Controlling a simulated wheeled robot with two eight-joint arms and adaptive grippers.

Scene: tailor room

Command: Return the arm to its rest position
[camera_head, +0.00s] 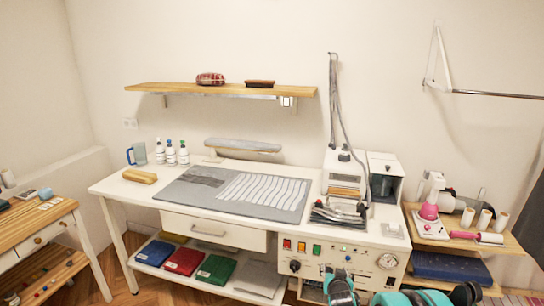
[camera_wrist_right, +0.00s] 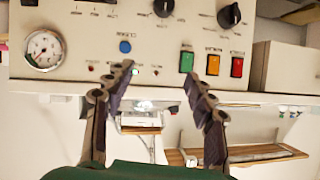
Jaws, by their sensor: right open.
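My right gripper (camera_head: 338,272) is low at the bottom edge of the head view, in front of the ironing station's control panel (camera_head: 335,258). Teal parts of my right arm (camera_head: 425,297) show beside it. In the right wrist view my right gripper (camera_wrist_right: 158,76) has its two dark fingers spread apart, with nothing between them. The control panel (camera_wrist_right: 150,35) appears upside down behind the fingertips, with a gauge, knobs and coloured switches. My left gripper is in neither view.
The white work table (camera_head: 115,187) carries a grey mat (camera_head: 190,201) with striped cloth, bottles and a wooden block. The iron station (camera_head: 345,165) stands at its right end. A side shelf (camera_head: 455,243) with spools is further right.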

